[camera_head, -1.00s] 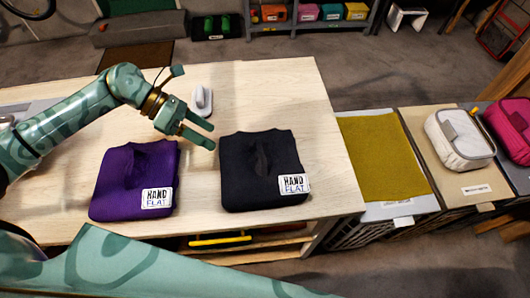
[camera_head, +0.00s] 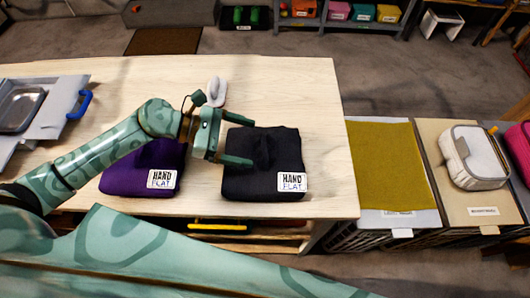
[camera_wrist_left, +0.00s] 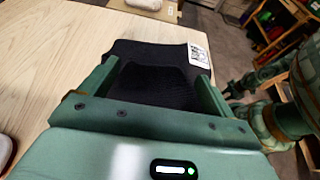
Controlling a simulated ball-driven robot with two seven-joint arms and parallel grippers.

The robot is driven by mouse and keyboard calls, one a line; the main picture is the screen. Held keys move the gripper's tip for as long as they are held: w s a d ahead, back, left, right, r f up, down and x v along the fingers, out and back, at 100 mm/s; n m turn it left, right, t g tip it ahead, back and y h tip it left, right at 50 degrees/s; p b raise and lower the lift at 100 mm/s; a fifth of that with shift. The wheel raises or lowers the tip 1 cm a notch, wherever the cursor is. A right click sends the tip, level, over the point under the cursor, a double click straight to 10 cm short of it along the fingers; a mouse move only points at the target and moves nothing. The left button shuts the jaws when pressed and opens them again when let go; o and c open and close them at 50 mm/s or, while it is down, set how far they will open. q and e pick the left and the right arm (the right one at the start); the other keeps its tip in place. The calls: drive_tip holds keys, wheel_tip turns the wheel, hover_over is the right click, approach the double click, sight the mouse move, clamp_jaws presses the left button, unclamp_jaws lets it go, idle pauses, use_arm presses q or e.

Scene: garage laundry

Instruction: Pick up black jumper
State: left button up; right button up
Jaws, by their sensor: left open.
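The black jumper (camera_head: 265,175) lies folded flat on the wooden table, with a white "HAND FLAT" label at its lower right corner. My left gripper (camera_head: 238,139) is open, its fingers over the jumper's left part. In the left wrist view the jumper (camera_wrist_left: 155,72) shows ahead of and between the two open fingers (camera_wrist_left: 155,85), with its label at the right. I cannot tell whether the fingers touch the cloth.
A folded purple jumper (camera_head: 130,182) lies left of the black one, partly behind my left arm. A white iron-like object (camera_head: 216,92) stands behind. A grey board with a blue handle (camera_head: 83,103) is at the left. Hampers with an olive lid (camera_head: 390,165) and a pouch (camera_head: 474,158) stand right.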

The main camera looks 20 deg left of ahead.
sight(264, 145)
use_arm(q)
drive_tip(key=x, duration=0.5)
drive_tip(key=shift+w+d+f, duration=0.2)
drive_tip(key=shift+f, duration=0.05)
drive_tip(key=shift+c, duration=0.3)
drive_tip(key=c, duration=1)
drive_tip(key=shift+c, duration=1.4)
drive_tip(key=shift+r, duration=0.15)
